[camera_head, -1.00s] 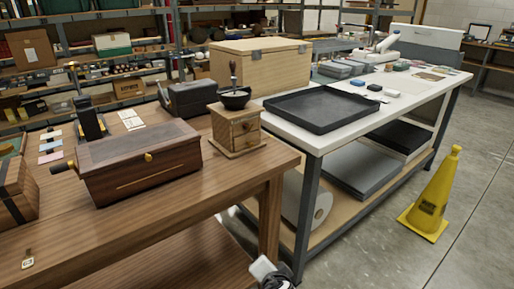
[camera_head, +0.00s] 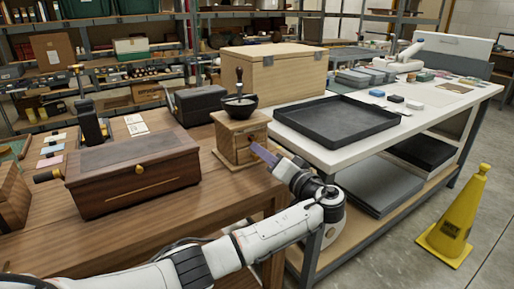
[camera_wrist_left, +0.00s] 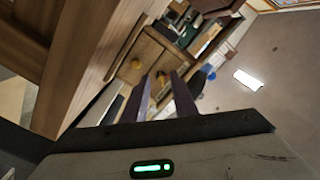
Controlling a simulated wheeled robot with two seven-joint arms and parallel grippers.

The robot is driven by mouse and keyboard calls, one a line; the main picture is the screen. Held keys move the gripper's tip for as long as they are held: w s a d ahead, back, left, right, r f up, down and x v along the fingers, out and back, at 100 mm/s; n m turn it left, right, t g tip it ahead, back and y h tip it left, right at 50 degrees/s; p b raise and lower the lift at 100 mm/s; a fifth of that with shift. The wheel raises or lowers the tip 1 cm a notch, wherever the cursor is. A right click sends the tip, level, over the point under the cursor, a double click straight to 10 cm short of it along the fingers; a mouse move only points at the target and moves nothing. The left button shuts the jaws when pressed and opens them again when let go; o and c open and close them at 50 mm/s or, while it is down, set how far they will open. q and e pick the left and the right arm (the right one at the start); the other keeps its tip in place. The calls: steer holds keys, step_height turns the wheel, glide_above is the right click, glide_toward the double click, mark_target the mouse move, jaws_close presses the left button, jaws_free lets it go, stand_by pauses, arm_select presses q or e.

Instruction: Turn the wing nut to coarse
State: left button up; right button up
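A small wooden grinder (camera_head: 237,138) with a black bowl and an upright crank handle stands at the right end of the brown table. Small brass fittings showed on its front; my gripper now partly covers that area in the head view. In the left wrist view, the grinder (camera_wrist_left: 148,62) shows tilted, with a brass knob (camera_wrist_left: 136,64) on its front. I cannot tell which fitting is the wing nut, and no coarse mark is legible. My left gripper (camera_head: 256,149) is near the grinder's right front. Its fingers (camera_wrist_left: 158,88) are apart and empty. My right gripper is out of view.
A dark wooden chest (camera_head: 135,172) with a brass knob stands left of the grinder. A white bench (camera_head: 343,156) with a black tray (camera_head: 300,128) and a pale wooden box (camera_head: 272,78) lies to the right. A yellow cone (camera_head: 458,215) stands on the floor.

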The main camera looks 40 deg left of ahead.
mark_target(254, 140)
arm_select(q)
steer(key=shift+x, duration=1.95)
jaws_close()
steer(key=shift+r, duration=0.1)
